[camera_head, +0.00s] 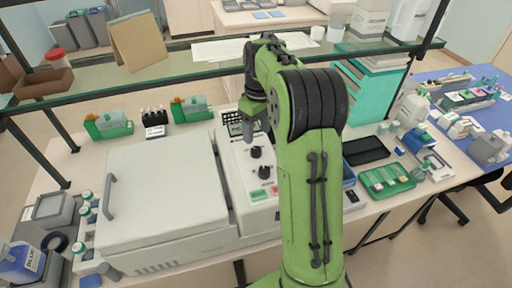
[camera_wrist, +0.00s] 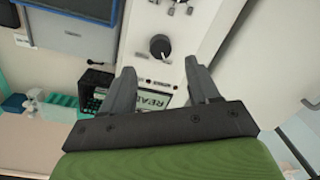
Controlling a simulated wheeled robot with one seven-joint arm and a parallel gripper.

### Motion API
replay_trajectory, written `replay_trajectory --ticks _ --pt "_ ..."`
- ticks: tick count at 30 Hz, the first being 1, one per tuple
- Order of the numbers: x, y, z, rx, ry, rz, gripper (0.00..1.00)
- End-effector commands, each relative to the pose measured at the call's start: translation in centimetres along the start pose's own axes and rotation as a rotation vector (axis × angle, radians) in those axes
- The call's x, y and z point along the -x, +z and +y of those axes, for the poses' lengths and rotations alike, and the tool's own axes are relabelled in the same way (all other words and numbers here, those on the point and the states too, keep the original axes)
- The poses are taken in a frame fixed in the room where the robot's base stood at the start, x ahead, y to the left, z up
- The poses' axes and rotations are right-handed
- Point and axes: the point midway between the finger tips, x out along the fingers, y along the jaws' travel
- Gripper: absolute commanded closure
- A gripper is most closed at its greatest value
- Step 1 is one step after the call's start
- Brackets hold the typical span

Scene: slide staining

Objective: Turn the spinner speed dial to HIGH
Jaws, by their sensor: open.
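The spinner is a large pale machine with a closed lid (camera_head: 165,190) and a control panel (camera_head: 238,172) on its right side. The panel carries an upper black dial (camera_head: 256,152) and a lower black dial (camera_head: 265,172). In the wrist view one black dial (camera_wrist: 160,47) with a light pointer mark lies just beyond my fingertips, roughly centred between them. A lit display reading READY (camera_wrist: 150,101) shows between the fingers. My gripper (camera_wrist: 161,66) is open and empty, apparently above the panel and apart from the dial. The dial labels are too small to read.
Green and red buttons (camera_head: 260,196) sit low on the panel. A glass shelf (camera_head: 130,78) crosses behind the spinner. Green racks (camera_head: 108,124) stand behind the lid, and a green tray (camera_head: 387,180) lies to the right. My arm hides part of the panel's right side.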

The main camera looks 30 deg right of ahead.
Motion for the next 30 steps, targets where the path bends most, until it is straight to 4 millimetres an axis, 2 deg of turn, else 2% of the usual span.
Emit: replay_trajectory --ticks 1,3,7,11,18,20,27,30 --pt "-1.5 0.1 -0.1 0.000 -0.004 -0.005 0.40" --pt "-3.1 0.1 -0.1 -0.001 -0.003 -0.003 0.40" --pt "-5.3 0.0 0.0 -0.001 -0.002 -0.002 0.40" --pt "-6.3 0.0 0.0 -0.001 0.000 0.001 0.40" --pt "-6.4 0.0 0.0 -0.001 0.001 0.001 0.40" --pt "-6.4 0.0 0.0 -0.001 0.001 0.001 0.47" --pt "-6.4 0.0 0.0 -0.001 0.001 0.001 0.84" --pt "-6.4 0.0 0.0 -0.001 0.001 0.001 0.96"
